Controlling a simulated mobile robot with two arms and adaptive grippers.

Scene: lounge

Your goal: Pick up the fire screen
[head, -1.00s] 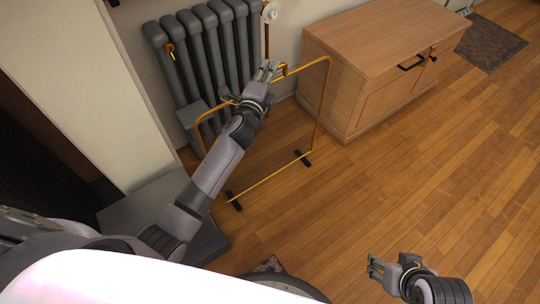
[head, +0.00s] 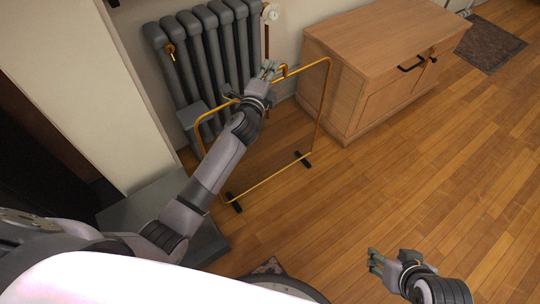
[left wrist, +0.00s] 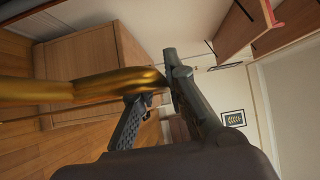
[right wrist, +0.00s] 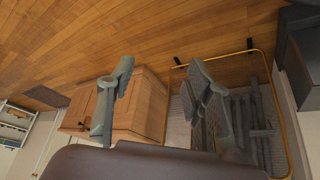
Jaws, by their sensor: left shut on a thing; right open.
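The fire screen (head: 321,106) is a thin brass frame with dark mesh and black feet, upright on the floor in front of the radiator. My left gripper (head: 269,70) is at its top edge, by the small handle. In the left wrist view, a brass bar (left wrist: 70,91) of the screen runs in to the fingers of my left gripper (left wrist: 155,88), which are shut on it. The feet still appear to be on the floor. My right gripper (head: 374,262) is open and empty, low at the right, well apart from the screen, which also shows in the right wrist view (right wrist: 262,58).
A grey radiator (head: 213,45) stands close behind the screen. A wooden cabinet (head: 385,40) is just right of it. A grey ledge (head: 150,205) lies to the left. The wooden floor (head: 430,170) at the right is clear, up to a dark mat (head: 490,45).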

